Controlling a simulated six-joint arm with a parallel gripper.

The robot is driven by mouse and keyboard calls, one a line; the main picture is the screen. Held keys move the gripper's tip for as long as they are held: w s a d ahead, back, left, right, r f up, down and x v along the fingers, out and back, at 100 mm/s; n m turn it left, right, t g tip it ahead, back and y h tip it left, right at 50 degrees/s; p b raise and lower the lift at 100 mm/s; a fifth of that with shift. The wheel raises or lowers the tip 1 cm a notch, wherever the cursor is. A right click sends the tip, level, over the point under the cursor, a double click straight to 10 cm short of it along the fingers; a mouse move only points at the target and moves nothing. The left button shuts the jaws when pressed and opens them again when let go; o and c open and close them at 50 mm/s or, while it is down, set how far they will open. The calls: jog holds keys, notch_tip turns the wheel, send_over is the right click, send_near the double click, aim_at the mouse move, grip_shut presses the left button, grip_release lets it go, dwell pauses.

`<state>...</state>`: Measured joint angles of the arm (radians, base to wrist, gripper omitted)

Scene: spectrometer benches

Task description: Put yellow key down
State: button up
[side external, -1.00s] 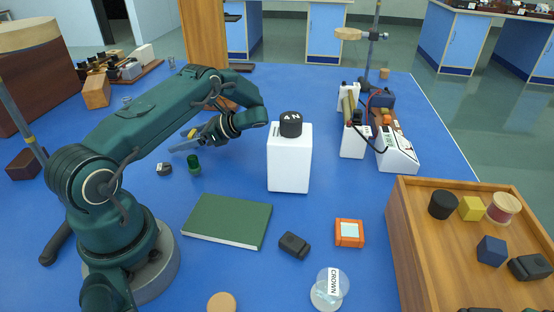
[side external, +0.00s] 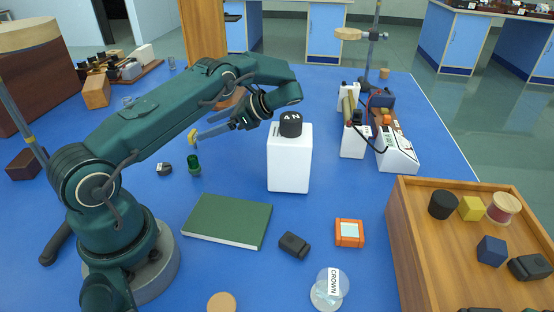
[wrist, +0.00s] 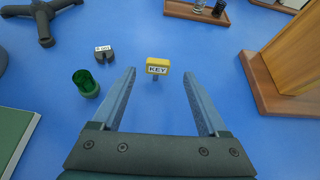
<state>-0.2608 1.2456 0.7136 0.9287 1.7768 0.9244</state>
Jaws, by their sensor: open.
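The yellow key (side external: 192,136) shows at the left in the side external view, by my fingertips. In the wrist view the yellow key (wrist: 158,66) has a yellow head labelled KEY, with a short dark shaft below it. It is centred between and slightly beyond the tips of my open gripper (wrist: 160,78), with blue surface visible on both sides. The jaws are clear of it. In the side external view my gripper (side external: 208,137) reaches left, above the blue table. The key's foot is too small to make out.
A green cylinder (wrist: 87,83) and a small dark labelled block (wrist: 105,55) lie left of the key. A wooden stand (wrist: 285,65) is at the right. A white box (side external: 289,160) with a black top piece stands right of my gripper. Blue table is clear around the key.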

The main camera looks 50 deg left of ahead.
jog(key=s+d+r+n+t+h, duration=0.1)
jog(key=d+r+n+t+h, duration=0.25)
jog(key=d+r+t, duration=0.6)
jog(key=s+d+r+n+t+h, duration=0.1)
jog(key=s+d, duration=0.3)
jog(key=d, duration=0.4)
jog(key=s+d+n+t+h, duration=0.3)
jog(key=s+d+n+h, duration=0.1)
jog(key=d, duration=0.4)
jog(key=shift+s+d+r, duration=0.25)
jog(key=shift+s+r, duration=0.15)
jog(key=shift+s, duration=0.3)
